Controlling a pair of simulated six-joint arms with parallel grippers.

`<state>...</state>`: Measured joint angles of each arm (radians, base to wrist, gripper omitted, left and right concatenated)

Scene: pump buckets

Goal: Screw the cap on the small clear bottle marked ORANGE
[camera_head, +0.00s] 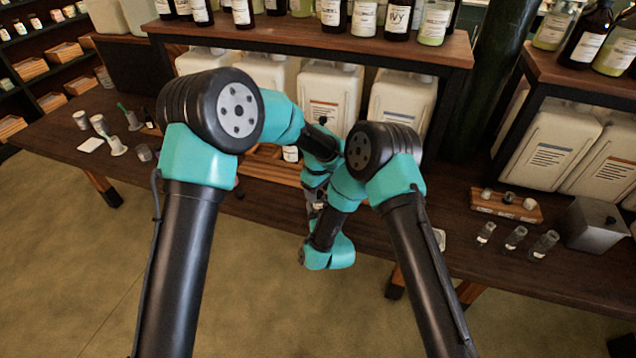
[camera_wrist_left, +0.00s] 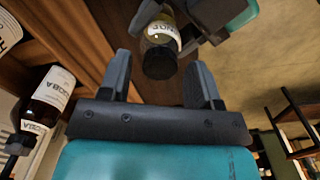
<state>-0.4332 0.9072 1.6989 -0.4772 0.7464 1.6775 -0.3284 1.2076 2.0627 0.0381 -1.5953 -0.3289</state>
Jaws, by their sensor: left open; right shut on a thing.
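The small clear bottle (camera_wrist_left: 163,28) with yellowish contents shows in the left wrist view. Its white label is partly readable, ending in what looks like "NGE". A black cap (camera_wrist_left: 160,62) is at the bottle's end facing my left gripper; how tightly it sits cannot be told. My right gripper (camera_wrist_left: 180,14) is shut on the bottle from the far side. My left gripper (camera_wrist_left: 161,72) is open, its two fingers on either side of the cap, with gaps on both sides. In the head view my arms hide most of the bottle and both grippers, near the table's front edge.
A brown bottle labelled JOJOBA (camera_wrist_left: 47,100) stands left in the wrist view. In the head view, large white jugs (camera_head: 330,95) stand under a shelf (camera_head: 300,42). At right are a wooden cap rack (camera_head: 505,206), small glass vials (camera_head: 515,238) and a grey box (camera_head: 588,225).

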